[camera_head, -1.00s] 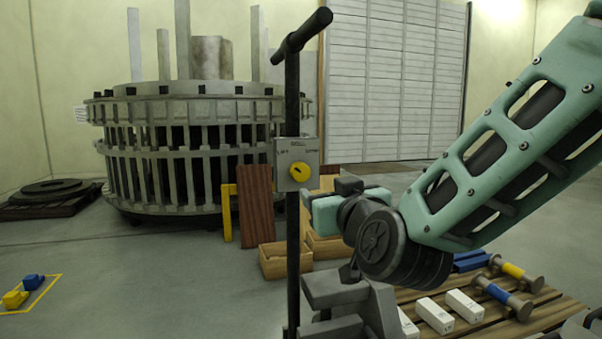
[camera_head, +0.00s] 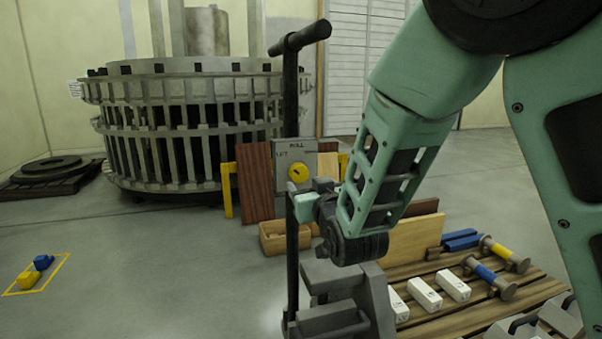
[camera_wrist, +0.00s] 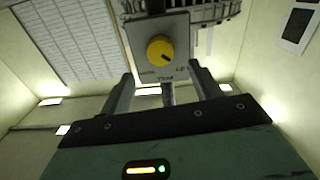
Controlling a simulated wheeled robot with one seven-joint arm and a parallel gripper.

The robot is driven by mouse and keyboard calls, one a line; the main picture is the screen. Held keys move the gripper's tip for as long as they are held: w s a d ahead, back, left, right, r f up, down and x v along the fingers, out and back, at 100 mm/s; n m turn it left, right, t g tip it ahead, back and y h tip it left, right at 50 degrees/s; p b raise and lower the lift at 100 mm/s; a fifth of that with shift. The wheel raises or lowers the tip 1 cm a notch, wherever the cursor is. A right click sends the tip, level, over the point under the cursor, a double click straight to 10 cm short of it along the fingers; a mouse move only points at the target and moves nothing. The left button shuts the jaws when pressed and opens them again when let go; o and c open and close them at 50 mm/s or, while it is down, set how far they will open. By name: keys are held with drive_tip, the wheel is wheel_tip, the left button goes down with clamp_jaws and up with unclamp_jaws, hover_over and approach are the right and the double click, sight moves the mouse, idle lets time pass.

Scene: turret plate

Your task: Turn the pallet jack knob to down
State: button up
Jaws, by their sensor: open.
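The yellow knob (camera_head: 299,172) sits on a grey plate (camera_head: 292,151) fixed to the black upright of the pallet jack handle (camera_head: 300,38). The plate carries lettering for lift and roll; the right side lettering is hard to read in the head view. In the wrist view the knob (camera_wrist: 160,49) appears above and between the two fingers, with a dark mark at its lower right edge. My gripper (camera_wrist: 162,78) is open and empty, its fingers apart. In the head view my gripper (camera_head: 316,190) is just below and right of the knob. I cannot tell whether it touches the plate.
A wooden pallet (camera_head: 440,318) with white blocks (camera_head: 423,294) and blue and yellow rollers (camera_head: 490,280) lies at the lower right. A wooden box (camera_head: 275,238) and boards stand behind the jack. A large slotted turret (camera_head: 185,125) stands behind left. The left floor is mostly clear.

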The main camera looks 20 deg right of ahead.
sight(300, 174)
drive_tip(key=w, duration=0.7)
drive_tip(key=shift+w+b, duration=0.25)
drive_tip(key=shift+b, duration=0.1)
drive_tip(key=c, duration=1)
